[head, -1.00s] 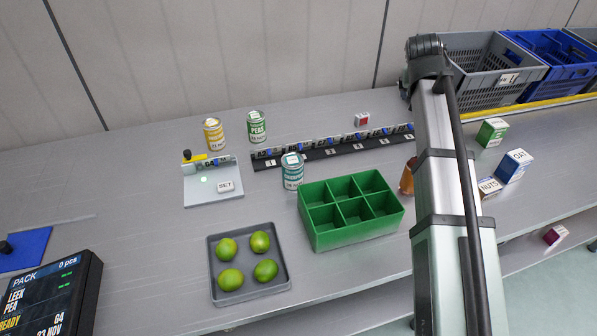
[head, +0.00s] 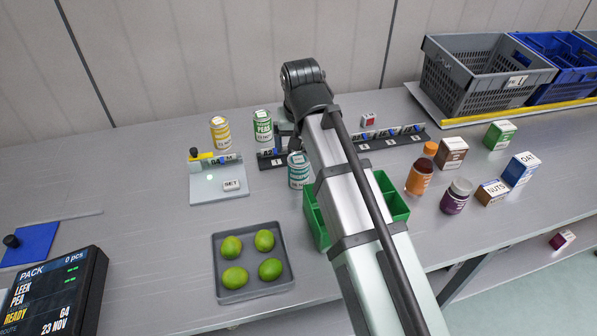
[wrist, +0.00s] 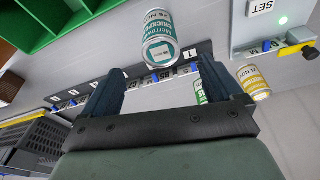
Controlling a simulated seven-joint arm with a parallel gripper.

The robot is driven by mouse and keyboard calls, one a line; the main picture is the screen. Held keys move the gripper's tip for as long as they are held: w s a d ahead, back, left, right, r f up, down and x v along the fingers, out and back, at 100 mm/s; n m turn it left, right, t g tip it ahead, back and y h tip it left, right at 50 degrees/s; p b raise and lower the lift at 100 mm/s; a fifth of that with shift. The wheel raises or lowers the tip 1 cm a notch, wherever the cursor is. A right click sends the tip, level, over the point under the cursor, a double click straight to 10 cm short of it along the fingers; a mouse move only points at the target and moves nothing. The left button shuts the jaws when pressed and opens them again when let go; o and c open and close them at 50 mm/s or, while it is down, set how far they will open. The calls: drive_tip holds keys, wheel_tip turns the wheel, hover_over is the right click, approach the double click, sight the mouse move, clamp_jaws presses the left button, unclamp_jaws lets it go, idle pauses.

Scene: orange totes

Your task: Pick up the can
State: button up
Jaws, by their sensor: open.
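Three cans stand on the grey bench. The teal chickpeas can (head: 297,171) is left of the green divided box, and in the wrist view the can (wrist: 158,40) shows just past the fingertips, between them. The green peas can (head: 263,128) stands behind it; in the wrist view it is mostly hidden by a finger. The yellow can (head: 220,133) stands to its left and also shows in the wrist view (wrist: 254,83). My gripper (wrist: 162,66) is open with nothing between its fingers. In the head view my arm mostly hides the gripper.
A numbered black rail (head: 395,141) runs behind the teal can. The green box (head: 398,206) is partly behind my arm. A grey tray (head: 286,286) of limes lies in front. A bottle (head: 420,172), jar (head: 456,196) and boxes stand right. A pale scale (head: 205,190) stands left.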

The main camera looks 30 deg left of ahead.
sight(298, 168)
drive_tip(key=shift+w+x, duration=0.15)
drive_tip(key=shift+x, duration=3.1)
drive_tip(key=shift+w+x, duration=0.15)
drive_tip(key=shift+x, duration=3.15)
drive_tip(key=shift+a+r, duration=0.1)
drive_tip(key=shift+a, duration=0.05)
drive_tip(key=c, duration=1.3)
drive_tip(key=shift+r, duration=0.1)
